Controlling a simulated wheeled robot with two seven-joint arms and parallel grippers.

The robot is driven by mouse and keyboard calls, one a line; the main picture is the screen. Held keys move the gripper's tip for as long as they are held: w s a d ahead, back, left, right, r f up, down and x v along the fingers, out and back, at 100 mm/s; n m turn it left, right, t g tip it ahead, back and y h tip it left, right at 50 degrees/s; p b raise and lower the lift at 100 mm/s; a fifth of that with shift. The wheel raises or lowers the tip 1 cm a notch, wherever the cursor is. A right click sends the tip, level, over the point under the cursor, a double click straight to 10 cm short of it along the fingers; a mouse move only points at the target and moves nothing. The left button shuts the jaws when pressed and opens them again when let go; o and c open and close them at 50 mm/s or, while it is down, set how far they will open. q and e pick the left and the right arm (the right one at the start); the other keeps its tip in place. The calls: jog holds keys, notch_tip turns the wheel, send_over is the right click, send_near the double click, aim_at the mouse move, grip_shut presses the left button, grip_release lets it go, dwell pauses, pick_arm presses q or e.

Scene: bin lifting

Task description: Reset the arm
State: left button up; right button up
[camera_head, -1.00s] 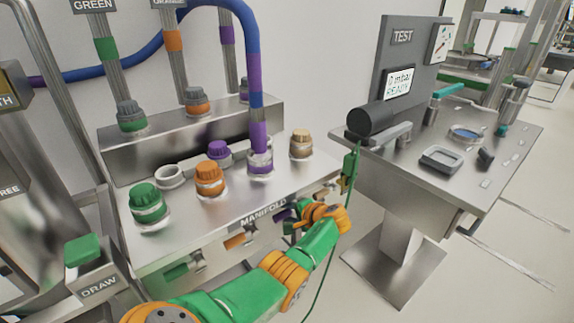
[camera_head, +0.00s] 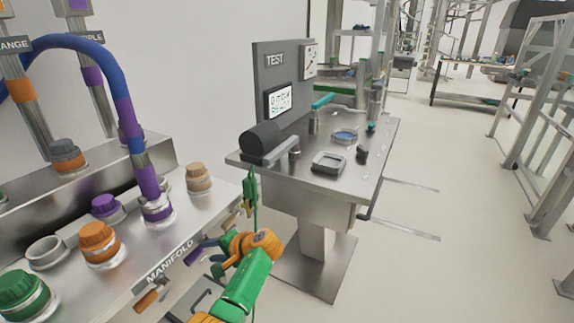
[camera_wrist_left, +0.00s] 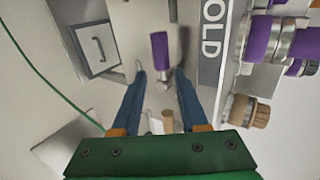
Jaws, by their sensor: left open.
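My left gripper (camera_head: 209,255) is in front of the manifold's front face in the head view, partly hidden by my green and orange wrist. In the left wrist view its two blue fingers (camera_wrist_left: 160,78) stand apart with nothing held between them. A purple handle (camera_wrist_left: 160,52) shows beyond and between the fingertips; I cannot tell whether they touch it. The same purple handle (camera_head: 194,255) is on the manifold's front in the head view. My right gripper is not in view.
The manifold (camera_head: 185,222) carries green, orange, purple and tan caps, with a blue hose plugged into it. A test bench (camera_head: 350,190) stands to the right. A green cable (camera_head: 254,205) hangs beside my wrist. Open floor (camera_head: 450,250) lies at right.

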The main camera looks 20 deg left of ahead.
pick_arm(q)
jog(key=s+d+f+m+h+p, duration=0.1)
jog(key=s+d+f+h, duration=0.2)
jog(key=f, duration=0.5)
jog(key=s+d+f+m+t+h+p, duration=0.1)
jog(key=s+d+f+m, duration=0.1)
jog(key=s+d+f, duration=0.35)
jog(key=s+d+f+m+h+p, duration=0.15)
jog(key=s+f, duration=0.25)
jog(key=f, duration=0.6)
jog(key=s+d+f+n+h, duration=0.1)
jog(key=s+d+f+h, duration=0.1)
jog(key=s, duration=0.6)
jog(key=s+d+f+n+h+p, duration=0.1)
jog(key=s+d, duration=0.3)
jog(key=s, duration=0.4)
jog(key=s+d+f+n+h, duration=0.1)
jog(key=s+d+f+h, duration=0.1)
jog(key=s, duration=0.5)
notch_tip(320, 180, down, 2)
jog(key=shift+s+d+g+h, duration=0.35)
jog(key=shift+s+d+g, duration=0.05)
jog(key=shift+d, duration=0.45)
